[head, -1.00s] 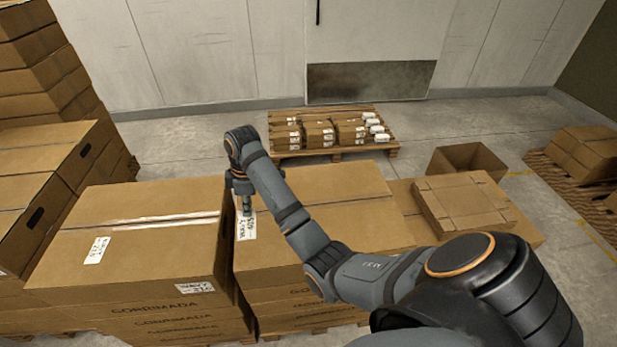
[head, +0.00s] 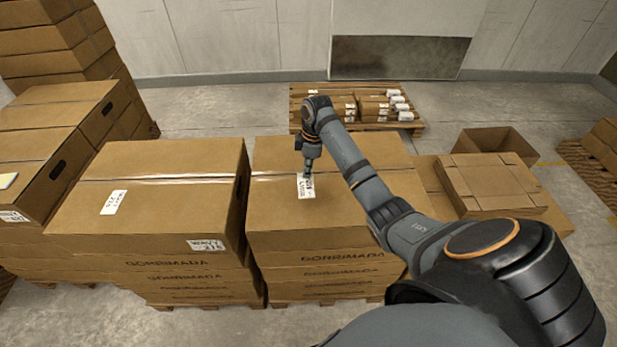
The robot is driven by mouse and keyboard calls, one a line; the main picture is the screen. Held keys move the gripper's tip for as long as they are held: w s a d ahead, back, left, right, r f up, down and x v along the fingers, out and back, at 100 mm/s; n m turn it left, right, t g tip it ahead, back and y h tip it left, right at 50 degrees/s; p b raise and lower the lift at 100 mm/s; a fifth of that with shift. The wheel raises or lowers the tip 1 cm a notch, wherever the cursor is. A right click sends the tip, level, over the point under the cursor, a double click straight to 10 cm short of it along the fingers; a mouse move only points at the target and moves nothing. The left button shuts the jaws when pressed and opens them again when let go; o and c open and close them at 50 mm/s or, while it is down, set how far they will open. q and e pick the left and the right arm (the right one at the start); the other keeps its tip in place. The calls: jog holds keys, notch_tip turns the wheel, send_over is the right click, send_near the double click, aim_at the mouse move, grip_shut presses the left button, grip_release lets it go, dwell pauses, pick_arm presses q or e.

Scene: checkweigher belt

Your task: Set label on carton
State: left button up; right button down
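A white label (head: 306,187) with dark print shows over the top of the middle carton (head: 350,215), left of its centre and just below the tape strip. My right gripper (head: 308,173) points down at the label's upper edge, and its fingers appear closed on it. I cannot tell whether the label touches the cardboard or hangs just above it. The fingertips are small and partly blurred. My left gripper is not in view.
Tall carton stacks stand at far left. A pallet (head: 410,95) with small boxes lies behind; an open box (head: 497,143) and flat carton (head: 485,185) are at right.

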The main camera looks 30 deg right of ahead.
jog(key=f, duration=0.2)
jog(key=p, duration=0.1)
jog(key=shift+d+f, duration=0.25)
jog(key=shift+f, duration=0.55)
jog(key=shift+f, duration=0.15)
jog(key=c, duration=1.5)
grip_release()
jog(key=r, duration=0.4)
jog(key=d+r, duration=0.1)
jog(key=r, duration=0.7)
jog(key=shift+s+d+r, duration=0.15)
jog(key=shift+s, duration=0.25)
